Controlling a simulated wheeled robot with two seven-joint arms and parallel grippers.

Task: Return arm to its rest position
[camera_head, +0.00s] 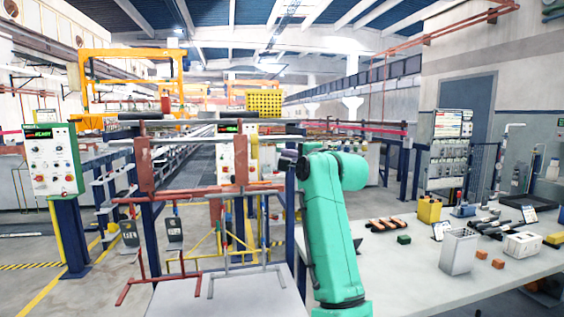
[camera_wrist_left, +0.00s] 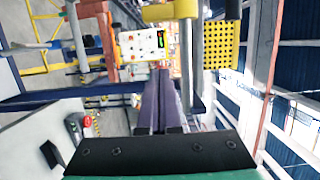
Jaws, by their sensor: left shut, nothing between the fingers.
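My left arm (camera_head: 333,230) is green. It rises from the bottom middle of the head view and bends over at the top. My left gripper (camera_head: 286,160) is at the end of it, dark purple and small, pointing left beside the rack. In the left wrist view the two purple fingers (camera_wrist_left: 158,100) lie together, shut with nothing between them. My right gripper is not in view.
A red-brown hanging rack (camera_head: 145,165) stands just left of my gripper. A grey bench (camera_head: 400,270) at the right holds a metal bin (camera_head: 459,252), a yellow box (camera_head: 429,210) and small parts. A control panel (camera_head: 52,160) stands far left.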

